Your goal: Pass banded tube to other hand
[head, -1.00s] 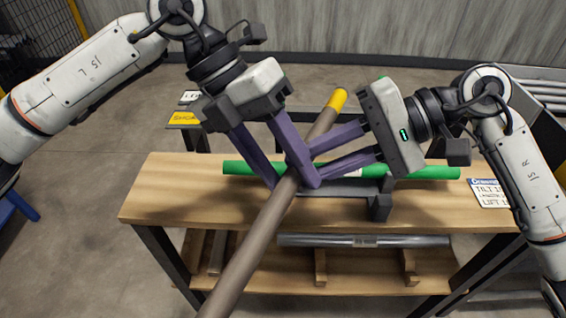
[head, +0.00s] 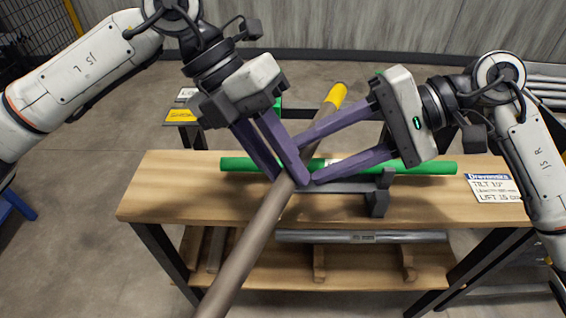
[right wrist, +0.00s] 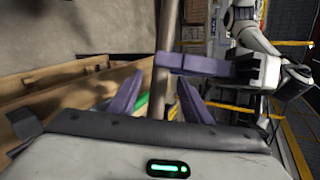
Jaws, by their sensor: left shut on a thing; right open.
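The banded tube (head: 262,230) is a long grey-brown tube with a yellow upper end (head: 337,95), slanting over the workbench in the head view. My left gripper (head: 286,181) is shut on it near mid-length. My right gripper (head: 308,160) is open, its spread fingers coming from the right with their tips at the tube, just above the left fingers. In the right wrist view the tube (right wrist: 168,50) rises between my open right fingers (right wrist: 160,92), with the left gripper's fingers (right wrist: 190,64) across it. Any contact of the right fingers cannot be told.
A green tube (head: 430,168) lies across the wooden workbench (head: 160,200), behind a dark bracket (head: 378,200). A grey tube (head: 400,236) lies on the lower shelf. A label card (head: 493,187) is at the bench's right end. The bench's left part is clear.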

